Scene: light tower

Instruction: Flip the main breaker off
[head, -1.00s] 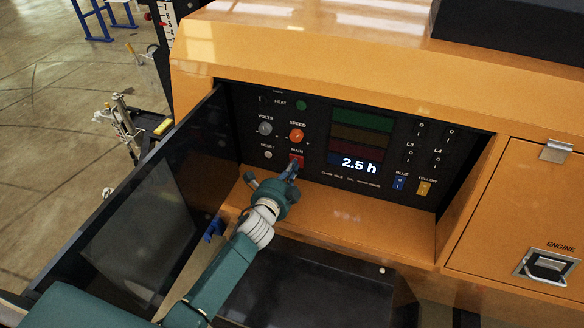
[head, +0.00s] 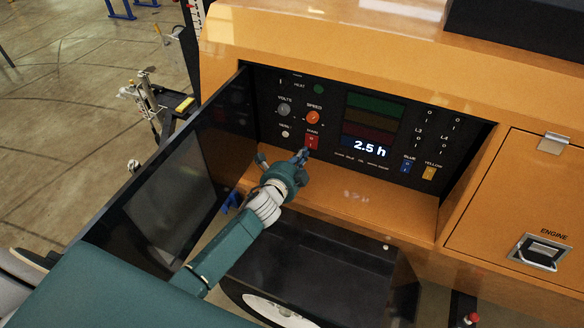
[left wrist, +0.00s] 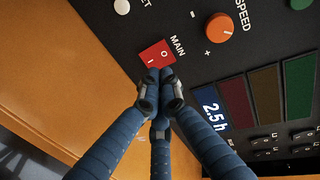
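The main breaker (head: 312,142) is a red rocker switch under the MAIN label on the black control panel (head: 268,112). It also shows in the left wrist view (left wrist: 157,53), with O and I marks on its face. I cannot tell which way it is tipped. My left gripper (head: 304,155) is just in front of and below the breaker. In the left wrist view its fingers (left wrist: 158,80) are drawn together with nothing between them. The tips overlap the breaker's lower edge; I cannot tell if they touch. My right gripper is not in view.
An orange speed knob (head: 313,117) sits above the breaker and a white reset button (head: 285,134) to its left. A lit display (head: 371,148) reads 2.5 h. Blue (head: 407,165) and yellow (head: 429,173) switches are at right. An open dark door (head: 170,190) stands at left.

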